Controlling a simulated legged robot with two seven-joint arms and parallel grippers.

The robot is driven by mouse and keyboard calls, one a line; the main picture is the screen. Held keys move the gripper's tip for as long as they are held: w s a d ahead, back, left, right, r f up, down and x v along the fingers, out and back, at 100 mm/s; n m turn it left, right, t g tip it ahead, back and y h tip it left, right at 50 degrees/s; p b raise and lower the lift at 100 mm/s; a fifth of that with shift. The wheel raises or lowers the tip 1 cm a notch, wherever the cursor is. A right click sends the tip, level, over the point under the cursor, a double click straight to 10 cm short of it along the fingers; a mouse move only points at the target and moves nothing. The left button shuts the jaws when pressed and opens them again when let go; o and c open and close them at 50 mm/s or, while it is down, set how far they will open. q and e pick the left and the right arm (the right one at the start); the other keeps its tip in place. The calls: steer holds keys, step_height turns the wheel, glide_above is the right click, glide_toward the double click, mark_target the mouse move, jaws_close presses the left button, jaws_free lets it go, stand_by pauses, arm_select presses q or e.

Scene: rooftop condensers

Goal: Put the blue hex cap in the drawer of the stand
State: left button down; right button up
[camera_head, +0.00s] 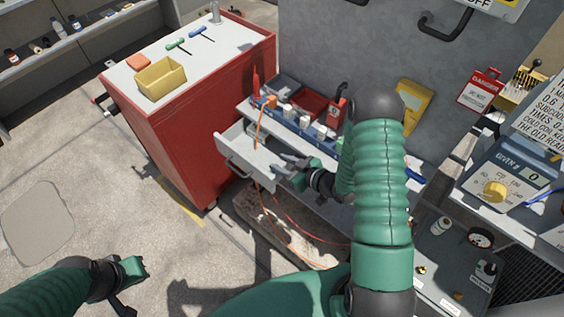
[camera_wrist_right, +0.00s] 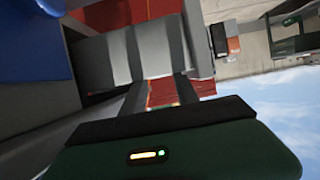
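The drawer (camera_head: 232,141) of the stand is pulled out, pale grey inside, with a handle on its front. My right gripper (camera_head: 277,162) is over or beside its right end, fingers apart and pointing left; I see nothing between them. I cannot make out the blue hex cap for certain in the head view. A blurred blue surface (camera_wrist_right: 32,12) fills the upper left corner of the right wrist view; I cannot tell what it is. My left gripper (camera_head: 128,284) is low at the left above the floor, its finger opening unclear.
A red cabinet (camera_head: 225,95) with a yellow bin (camera_head: 161,78) on top stands left of the drawer. A blue rack (camera_head: 291,124) with bottles lines the stand's top. An orange cable (camera_head: 259,130) hangs at the drawer. Floor at the left is clear.

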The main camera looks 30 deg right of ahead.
steer(key=v, duration=1.2)
steer(key=shift+r, duration=0.15)
stand_by(0.6)
